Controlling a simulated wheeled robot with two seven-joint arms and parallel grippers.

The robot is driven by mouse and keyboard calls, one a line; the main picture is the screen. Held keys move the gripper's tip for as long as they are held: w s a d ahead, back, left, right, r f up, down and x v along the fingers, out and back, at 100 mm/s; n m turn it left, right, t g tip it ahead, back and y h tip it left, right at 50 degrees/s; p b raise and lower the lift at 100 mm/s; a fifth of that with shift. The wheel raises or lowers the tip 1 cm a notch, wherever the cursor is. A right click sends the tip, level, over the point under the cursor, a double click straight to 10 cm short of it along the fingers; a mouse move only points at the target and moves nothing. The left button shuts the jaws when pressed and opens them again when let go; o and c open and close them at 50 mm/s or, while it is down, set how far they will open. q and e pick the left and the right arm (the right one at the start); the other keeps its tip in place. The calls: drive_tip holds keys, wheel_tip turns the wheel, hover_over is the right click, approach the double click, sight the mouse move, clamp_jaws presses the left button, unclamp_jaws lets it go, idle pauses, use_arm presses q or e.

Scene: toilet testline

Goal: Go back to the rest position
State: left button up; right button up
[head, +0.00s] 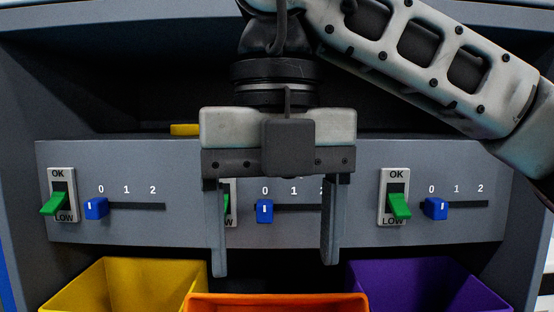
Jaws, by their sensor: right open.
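My right gripper (275,262) hangs in the middle of the head view with its fingers pointing down. Its two fingers are spread apart with nothing between them that they grip. It is in front of the grey panel (190,225) and above the orange bin (277,301). Its body and left finger hide part of the middle switch (231,203). A blue slider (265,211) shows behind the gap between the fingers. My right arm comes in from the upper right. My left gripper is not in view.
The panel also has a left switch (58,200) and a right switch (396,200), with blue sliders (96,208) and (436,208) beside them. A yellow bin (125,285) and a purple bin (420,285) flank the orange one. A yellow object (185,129) lies behind the panel's top edge.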

wheel_tip(320, 180, up, 7)
drive_tip(key=p, duration=0.1)
drive_tip(key=shift+f, duration=0.2)
idle(0.4)
